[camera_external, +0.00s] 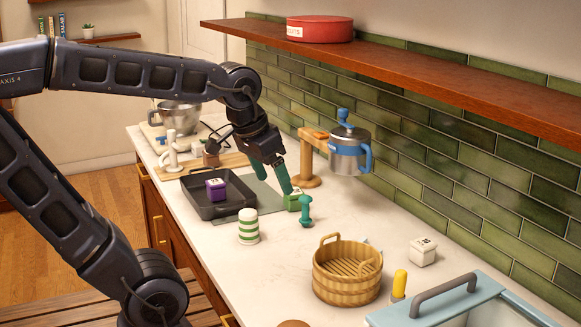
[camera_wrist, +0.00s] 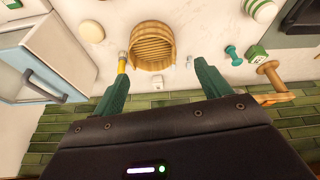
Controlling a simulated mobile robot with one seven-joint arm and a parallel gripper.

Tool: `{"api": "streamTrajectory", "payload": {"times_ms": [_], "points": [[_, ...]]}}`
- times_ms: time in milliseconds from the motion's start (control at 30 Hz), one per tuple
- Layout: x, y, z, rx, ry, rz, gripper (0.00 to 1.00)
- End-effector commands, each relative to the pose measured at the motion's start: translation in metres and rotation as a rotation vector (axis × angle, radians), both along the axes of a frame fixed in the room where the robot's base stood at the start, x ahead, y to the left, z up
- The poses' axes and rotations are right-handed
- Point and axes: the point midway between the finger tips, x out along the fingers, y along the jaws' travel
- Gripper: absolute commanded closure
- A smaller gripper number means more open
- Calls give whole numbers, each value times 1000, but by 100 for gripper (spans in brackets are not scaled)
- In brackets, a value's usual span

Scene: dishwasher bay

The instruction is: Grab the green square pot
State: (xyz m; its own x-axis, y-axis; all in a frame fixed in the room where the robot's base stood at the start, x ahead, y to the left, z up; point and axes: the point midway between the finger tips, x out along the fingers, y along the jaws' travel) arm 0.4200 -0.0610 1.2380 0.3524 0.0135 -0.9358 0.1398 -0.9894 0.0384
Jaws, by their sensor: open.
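The green square pot (camera_external: 294,201) is a small block with a pale marked top, on the counter next to a teal dumbbell-shaped piece (camera_external: 306,211). In the wrist view the pot (camera_wrist: 257,53) lies to the right of the right finger, outside the jaws. My gripper (camera_external: 274,185) is open and empty, pointing down. In the external view one green fingertip overlaps the pot's upper left edge; the wrist view shows them apart. The fingers also show in the wrist view (camera_wrist: 162,70), spread wide.
A black tray (camera_external: 218,209) with a purple block (camera_external: 216,188) is left of the pot. A green-striped white shaker (camera_external: 248,227) and wooden basket (camera_external: 347,285) stand nearer. A wooden stand (camera_external: 308,165) and steel-blue pot (camera_external: 348,155) are behind. A shelf (camera_external: 420,70) overhangs the counter.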

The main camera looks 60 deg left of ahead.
Motion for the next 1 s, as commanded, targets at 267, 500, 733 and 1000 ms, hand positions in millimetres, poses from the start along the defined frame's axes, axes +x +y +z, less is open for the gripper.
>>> {"api": "streamTrajectory", "payload": {"times_ms": [267, 500, 733, 1000], "points": [[61, 38, 8, -52, 57, 199, 24], [111, 79, 5, -92, 101, 373, 24], [155, 126, -7, -129, 140, 541, 24], [201, 189, -32, -166, 185, 738, 24]]}}
